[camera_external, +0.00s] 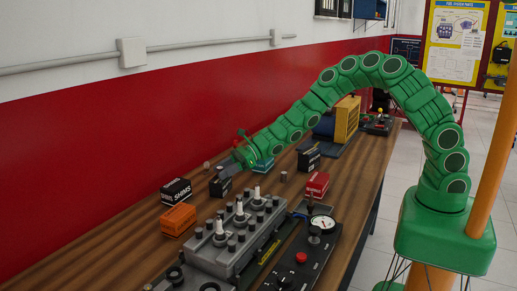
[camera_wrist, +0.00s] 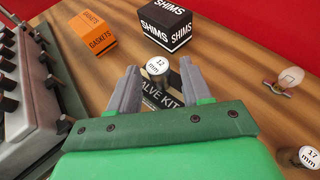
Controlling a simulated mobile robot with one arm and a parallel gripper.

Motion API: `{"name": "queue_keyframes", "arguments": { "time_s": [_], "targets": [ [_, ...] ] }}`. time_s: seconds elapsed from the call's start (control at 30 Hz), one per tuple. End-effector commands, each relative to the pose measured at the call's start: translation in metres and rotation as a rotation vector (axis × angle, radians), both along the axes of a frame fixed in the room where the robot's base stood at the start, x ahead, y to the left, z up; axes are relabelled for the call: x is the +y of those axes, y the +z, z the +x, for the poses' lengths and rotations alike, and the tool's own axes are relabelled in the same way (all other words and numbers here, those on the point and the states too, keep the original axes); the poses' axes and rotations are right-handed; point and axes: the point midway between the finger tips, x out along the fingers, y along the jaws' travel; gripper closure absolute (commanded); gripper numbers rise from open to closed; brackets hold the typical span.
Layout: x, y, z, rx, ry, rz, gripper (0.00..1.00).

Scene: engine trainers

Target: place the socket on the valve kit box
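The socket (camera_wrist: 157,66), a short metal cylinder marked 12 mm, stands upright between my fingertips in the wrist view. The dark valve kit box (camera_wrist: 160,101) shows beneath it, its lettering partly hidden by my fingers; the socket appears to stand on the box's far part. My gripper (camera_wrist: 158,78) is open, with a finger on each side of the socket and gaps visible. In the external view my gripper (camera_external: 229,168) is low over the valve kit box (camera_external: 220,188); the socket is hard to make out there.
A shims box (camera_wrist: 166,25) and an orange gaskets box (camera_wrist: 89,36) stand just beyond. A 17 mm socket (camera_wrist: 308,157) and a small metal part (camera_wrist: 284,83) are at right. A grey engine block (camera_external: 238,240) fills the near bench. A red box (camera_external: 317,184) is right.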

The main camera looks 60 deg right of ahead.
Motion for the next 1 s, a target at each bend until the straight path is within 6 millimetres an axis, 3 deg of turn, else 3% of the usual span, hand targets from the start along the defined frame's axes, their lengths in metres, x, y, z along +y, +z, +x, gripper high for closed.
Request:
{"name": "queue_keyframes", "arguments": {
  "time_s": [0.37, 1.0],
  "targets": [
    [-0.005, 0.005, -0.003, 0.002, -0.001, 0.0, 0.51],
    [-0.063, 0.033, -0.043, 0.0, -0.002, 0.001, 0.51]
  ]
}}
